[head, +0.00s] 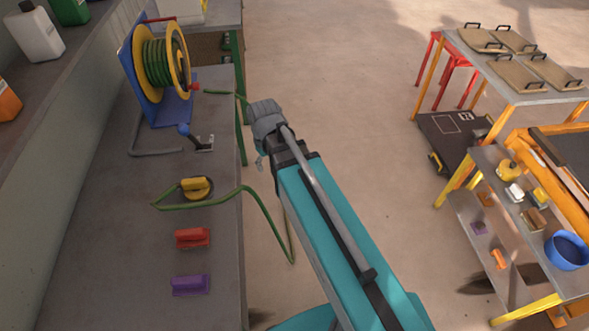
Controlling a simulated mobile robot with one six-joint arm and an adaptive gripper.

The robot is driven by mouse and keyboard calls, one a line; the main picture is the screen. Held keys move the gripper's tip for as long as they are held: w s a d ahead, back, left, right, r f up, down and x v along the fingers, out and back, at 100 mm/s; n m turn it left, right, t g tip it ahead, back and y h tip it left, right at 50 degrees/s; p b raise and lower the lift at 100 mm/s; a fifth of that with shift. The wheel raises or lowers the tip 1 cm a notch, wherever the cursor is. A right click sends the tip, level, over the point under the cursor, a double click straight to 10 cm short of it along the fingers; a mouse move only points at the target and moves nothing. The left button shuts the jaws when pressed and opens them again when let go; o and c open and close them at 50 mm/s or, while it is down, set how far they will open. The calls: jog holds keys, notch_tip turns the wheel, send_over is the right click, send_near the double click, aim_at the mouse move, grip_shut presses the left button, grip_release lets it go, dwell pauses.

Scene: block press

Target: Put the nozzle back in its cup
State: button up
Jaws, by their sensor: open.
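My gripper (266,114) is open, off the bench's right edge, to the right of the bracket and apart from the yellow piece. Its fingertips are mostly hidden by the wrist.
A yellow and blue hose reel (160,62) stands at the back of the bench. A red block (193,238) and a purple block (190,285) lie near the front. The hose hangs in a loop over the bench edge beside my arm. Loaded tables stand at right, with clear floor between.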

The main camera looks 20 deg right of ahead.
jog(key=s+d+m, duration=0.4)
jog(key=s+d, duration=0.1)
jog(key=d, duration=0.1)
jog(key=shift+d, duration=0.35)
dwell(0.9)
